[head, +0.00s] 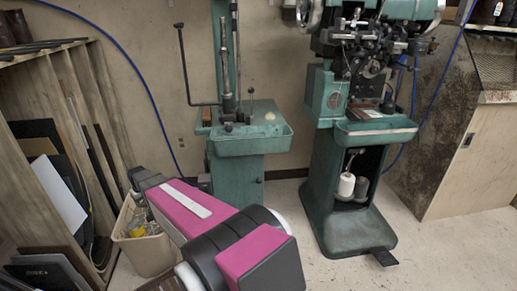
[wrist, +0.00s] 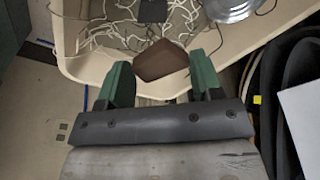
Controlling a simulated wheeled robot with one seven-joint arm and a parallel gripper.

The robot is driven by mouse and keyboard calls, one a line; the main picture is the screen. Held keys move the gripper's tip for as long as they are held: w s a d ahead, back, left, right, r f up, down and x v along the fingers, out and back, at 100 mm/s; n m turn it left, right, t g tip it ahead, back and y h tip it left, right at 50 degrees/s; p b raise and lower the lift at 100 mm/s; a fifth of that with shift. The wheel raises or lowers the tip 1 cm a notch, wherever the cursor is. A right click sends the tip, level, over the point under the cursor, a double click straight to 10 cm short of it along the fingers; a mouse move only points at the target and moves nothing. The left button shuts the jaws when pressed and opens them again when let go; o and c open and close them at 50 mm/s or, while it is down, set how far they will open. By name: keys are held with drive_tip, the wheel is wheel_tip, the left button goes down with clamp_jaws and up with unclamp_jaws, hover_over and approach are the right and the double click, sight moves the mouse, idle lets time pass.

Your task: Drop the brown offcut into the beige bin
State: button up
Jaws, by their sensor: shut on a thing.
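The brown offcut (wrist: 162,62) is a small, dark brown, angular piece between the two green fingers of my gripper (wrist: 164,78) in the wrist view. My gripper is shut on it. The beige bin (wrist: 232,55) lies beyond and below the fingers, and the offcut overlaps the near side of its opening. White string and scraps show inside. In the head view the beige bin (head: 150,260) stands on the floor at the lower left, partly covered by my arm. My gripper and the offcut are hidden there.
A wooden rack (head: 50,215) with dark sheets and a white panel stands left of the bin. Two green machines (head: 240,145) (head: 345,215) stand behind and to the right. A metal tin (wrist: 230,8) lies in the bin. Floor is clear at the lower right.

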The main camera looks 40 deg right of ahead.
drive_tip(key=shift+f, duration=2.25)
drive_tip(key=o, duration=1)
drive_tip(key=r, duration=0.3)
drive_tip(key=s+r, duration=0.1)
drive_tip(key=r, duration=0.6)
drive_tip(key=shift+s+d+r, duration=0.15)
drive_tip(key=shift+s+r, duration=0.15)
drive_tip(key=shift+r, duration=0.05)
drive_tip(key=s+r, duration=0.1)
drive_tip(key=s, duration=0.7)
drive_tip(key=s+r+m+g, duration=0.1)
drive_tip(key=s+r, duration=0.1)
drive_tip(key=s, duration=0.7)
drive_tip(key=s+r+m, duration=0.1)
drive_tip(key=s+r, duration=0.1)
drive_tip(key=s, duration=0.6)
drive_tip(key=shift+s+r+g, duration=0.1)
drive_tip(key=shift+s+g, duration=0.05)
drive_tip(key=shift+g, duration=0.25)
